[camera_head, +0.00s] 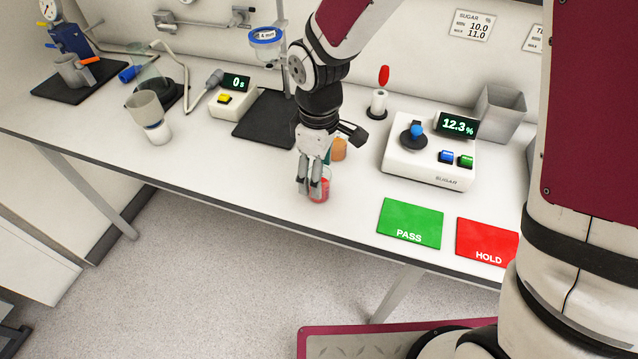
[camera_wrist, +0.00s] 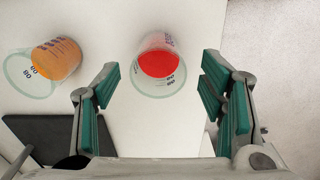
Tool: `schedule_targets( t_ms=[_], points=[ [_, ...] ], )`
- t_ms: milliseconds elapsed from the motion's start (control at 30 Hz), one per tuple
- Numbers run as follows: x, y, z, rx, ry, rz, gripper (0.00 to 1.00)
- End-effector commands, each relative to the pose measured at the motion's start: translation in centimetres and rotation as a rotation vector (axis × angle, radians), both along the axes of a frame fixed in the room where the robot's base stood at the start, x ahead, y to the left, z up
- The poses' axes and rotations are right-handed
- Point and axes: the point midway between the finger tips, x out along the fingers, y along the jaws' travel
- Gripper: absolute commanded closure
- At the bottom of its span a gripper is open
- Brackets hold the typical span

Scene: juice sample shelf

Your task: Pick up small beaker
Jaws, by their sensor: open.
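A small clear beaker with red liquid (camera_head: 321,186) stands on the white bench near its front edge. In the wrist view this beaker (camera_wrist: 160,63) lies ahead of and between the two green-padded fingers. My gripper (camera_head: 314,188) is open and points down at the beaker; its fingers partly hide the beaker in the head view. In the wrist view my gripper (camera_wrist: 161,80) shows clear gaps on both sides of the beaker. A second clear beaker with orange liquid (camera_head: 339,149) stands just behind, partly hidden by my gripper; it also shows left of the fingers in the wrist view (camera_wrist: 56,58).
A black mat (camera_head: 263,119) lies left of my arm. A white sugar meter (camera_head: 430,160) stands to the right, behind the green PASS mat (camera_head: 410,222) and red HOLD mat (camera_head: 487,241). A white-and-grey cup (camera_head: 149,117) stands at left. The bench front left of my gripper is clear.

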Motion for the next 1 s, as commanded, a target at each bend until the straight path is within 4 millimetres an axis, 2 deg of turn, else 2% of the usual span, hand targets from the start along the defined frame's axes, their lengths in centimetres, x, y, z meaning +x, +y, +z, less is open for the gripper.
schedule_targets(
  t_ms=[400,667,700,933,1000],
  points=[
    [0.0,-0.1,-4.8,0.000,0.002,-0.001,0.36],
    [0.1,-0.1,-5.2,0.000,0.000,-0.001,0.36],
    [0.1,-0.1,-5.2,0.000,0.000,-0.001,0.38],
    [0.1,-0.1,-5.1,0.000,0.000,-0.001,0.89],
    [0.1,-0.1,-5.1,0.000,0.000,-0.001,0.89]
  ],
)
